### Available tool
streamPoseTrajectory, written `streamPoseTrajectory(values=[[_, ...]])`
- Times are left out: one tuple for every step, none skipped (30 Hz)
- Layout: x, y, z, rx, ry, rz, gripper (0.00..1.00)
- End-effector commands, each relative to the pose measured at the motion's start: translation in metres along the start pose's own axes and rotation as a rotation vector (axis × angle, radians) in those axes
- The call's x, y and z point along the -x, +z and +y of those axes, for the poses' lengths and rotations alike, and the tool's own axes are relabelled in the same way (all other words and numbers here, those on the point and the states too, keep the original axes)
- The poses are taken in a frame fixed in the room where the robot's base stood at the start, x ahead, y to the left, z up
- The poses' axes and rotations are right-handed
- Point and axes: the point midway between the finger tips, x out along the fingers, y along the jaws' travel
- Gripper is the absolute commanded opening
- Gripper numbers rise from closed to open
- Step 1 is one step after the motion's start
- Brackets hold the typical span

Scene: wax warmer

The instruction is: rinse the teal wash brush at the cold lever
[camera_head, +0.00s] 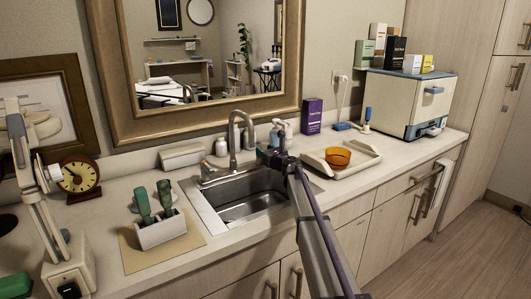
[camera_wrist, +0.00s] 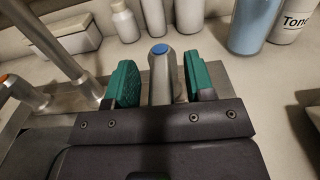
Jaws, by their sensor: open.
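I cannot tell which, if either, is the teal wash brush. The cold lever (camera_wrist: 160,50), metal with a blue cap, stands between the teal pads of my gripper (camera_wrist: 161,82) in the wrist view. My gripper is open around it, with gaps visible on both sides. In the head view my gripper (camera_head: 271,156) is at the sink's back right and hides the lever.
The metal faucet (camera_head: 236,130) rises behind the sink basin (camera_head: 245,201). A lever with a red-orange cap (camera_wrist: 8,82) is left of my gripper. Bottles (camera_wrist: 252,25) stand behind it. A tray (camera_head: 362,164) with an amber bowl (camera_head: 338,159) lies to the right.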

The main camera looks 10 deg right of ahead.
Motion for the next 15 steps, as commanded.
streamPoseTrajectory(values=[[0.0004,0.0000,0.0000,0.000,0.000,0.000,0.49],[0.0006,0.0000,0.0000,0.000,0.000,0.000,0.49],[0.0006,0.0000,0.0000,0.000,0.000,0.000,0.46],[0.0006,0.0000,0.0000,0.000,0.000,0.000,0.43],[0.0007,0.0000,0.0000,0.000,0.000,0.000,0.40],[0.0007,0.0000,0.0000,0.000,0.000,0.000,0.36],[0.0007,0.0000,0.0000,0.000,0.000,0.000,0.34],[0.0007,0.0000,0.0000,0.000,0.000,0.000,0.31],[0.0007,0.0000,-0.0001,0.000,0.000,0.000,0.27],[0.0008,0.0000,0.0000,0.000,0.000,0.000,0.24],[0.0008,0.0000,0.0000,0.000,0.000,0.000,0.21],[0.0008,0.0000,0.0000,0.000,0.000,0.000,0.17],[0.0008,0.0000,0.0000,0.000,0.000,0.000,0.14],[0.0009,0.0000,-0.0001,0.000,0.000,0.000,0.12],[0.0009,0.0000,-0.0001,0.000,0.000,0.000,0.08]])
